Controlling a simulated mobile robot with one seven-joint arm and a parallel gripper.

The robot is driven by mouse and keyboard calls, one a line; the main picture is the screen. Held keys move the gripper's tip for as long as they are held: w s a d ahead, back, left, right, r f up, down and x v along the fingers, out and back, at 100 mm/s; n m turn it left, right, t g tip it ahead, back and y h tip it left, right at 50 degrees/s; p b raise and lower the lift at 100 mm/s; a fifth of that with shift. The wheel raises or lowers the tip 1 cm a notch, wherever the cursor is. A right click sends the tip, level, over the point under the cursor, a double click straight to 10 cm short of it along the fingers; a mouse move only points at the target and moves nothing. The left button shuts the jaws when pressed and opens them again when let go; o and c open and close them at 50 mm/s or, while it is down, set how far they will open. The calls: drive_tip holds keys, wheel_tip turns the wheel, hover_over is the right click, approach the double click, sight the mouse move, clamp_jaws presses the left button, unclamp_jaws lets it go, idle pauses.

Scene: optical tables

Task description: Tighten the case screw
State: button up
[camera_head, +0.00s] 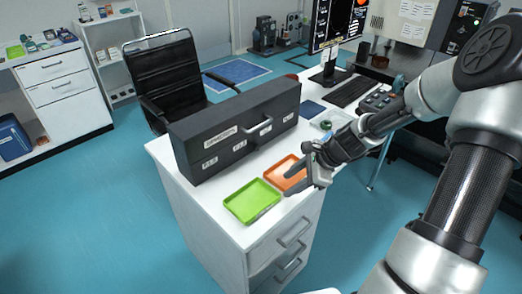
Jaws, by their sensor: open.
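A long black case (236,128) stands on the white desk (258,228), with a handle and several white labels on its front. The case screw is too small to make out. My gripper (290,181) is open, above or beside the orange tray (284,166), to the right of and in front of the case. It looks empty and apart from the case. Its fingers hide part of the orange tray. No screwdriver can be made out.
A green tray (251,201) lies at the desk's near edge, left of the orange tray. A dark flat square (312,108), a keyboard (352,91) and a monitor (335,24) are farther back. A black chair (165,77) stands behind the case.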

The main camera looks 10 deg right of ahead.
sight(258, 147)
drive_tip(key=shift+w+a+r+m+y, duration=0.3)
drive_tip(key=shift+w+a+y, duration=0.1)
drive_tip(key=shift+w+a, duration=0.15)
drive_tip(key=w+m, duration=0.1)
drive_tip(key=w+d+m+t+y, duration=0.1)
drive_tip(key=m, duration=0.1)
drive_tip(key=w+m+t+y+p, duration=0.1)
drive_tip(key=shift+w+d+r+m, duration=0.1)
drive_tip(key=shift+d+r+m, duration=0.15)
drive_tip(key=shift+d+m, duration=0.15)
drive_tip(key=w+d+m+t, duration=0.1)
drive_tip(key=m, duration=0.1)
drive_tip(key=w+d+r+m+t, duration=0.1)
drive_tip(key=d+m, duration=0.1)
drive_tip(key=w+d+m+t+y, duration=0.1)
drive_tip(key=w+m+t, duration=0.1)
drive_tip(key=shift+w+d+r+p, duration=0.1)
drive_tip(key=shift+d+r+p, duration=0.2)
drive_tip(key=shift+r, duration=0.1)
drive_tip(key=shift+w+m, duration=0.25)
drive_tip(key=shift+m, duration=0.25)
drive_tip(key=b+x, duration=0.3)
drive_tip(key=x, duration=1.4)
drive_tip(key=shift+w+r, duration=0.1)
drive_tip(key=shift+r, duration=0.05)
clamp_jaws()
